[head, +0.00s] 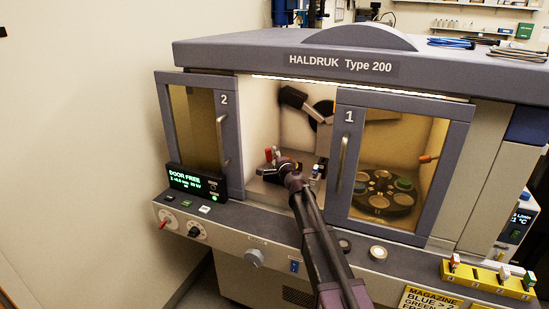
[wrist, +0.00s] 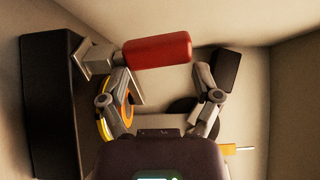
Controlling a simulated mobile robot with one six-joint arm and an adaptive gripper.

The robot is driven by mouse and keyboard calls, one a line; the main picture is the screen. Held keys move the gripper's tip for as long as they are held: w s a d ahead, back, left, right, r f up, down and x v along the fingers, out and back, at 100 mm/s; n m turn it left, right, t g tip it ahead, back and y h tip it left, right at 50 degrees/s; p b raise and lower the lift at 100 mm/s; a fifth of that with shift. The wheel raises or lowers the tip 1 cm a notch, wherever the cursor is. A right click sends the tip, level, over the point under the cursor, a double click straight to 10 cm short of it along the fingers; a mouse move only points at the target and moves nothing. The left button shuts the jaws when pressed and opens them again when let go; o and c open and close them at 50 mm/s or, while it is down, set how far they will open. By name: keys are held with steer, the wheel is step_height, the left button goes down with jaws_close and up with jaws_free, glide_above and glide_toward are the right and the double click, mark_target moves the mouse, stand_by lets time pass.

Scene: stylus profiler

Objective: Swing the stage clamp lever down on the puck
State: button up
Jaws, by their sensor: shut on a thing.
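The red lever grip (wrist: 158,52) lies across the wrist view, joined at its left end to a grey metal piece (wrist: 96,58). A yellow-orange rim (wrist: 104,122) shows below the grip, partly behind the left finger. The puck cannot be made out clearly; my gripper covers much of the stage.
My arm passes between door 2 (head: 224,140) and door 1 (head: 343,165). A dark block (wrist: 55,105) stands close at left in the wrist view. Behind door 1 is a dark carousel (head: 360,204) with round pieces. A yellow rack (head: 487,280) sits at the front right.

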steer(key=o, duration=0.9)
steer(key=shift+w+a+r, duration=0.1)
steer(key=shift+a, duration=0.1)
steer(key=shift+d, duration=0.1)
steer(key=shift+n, duration=0.3)
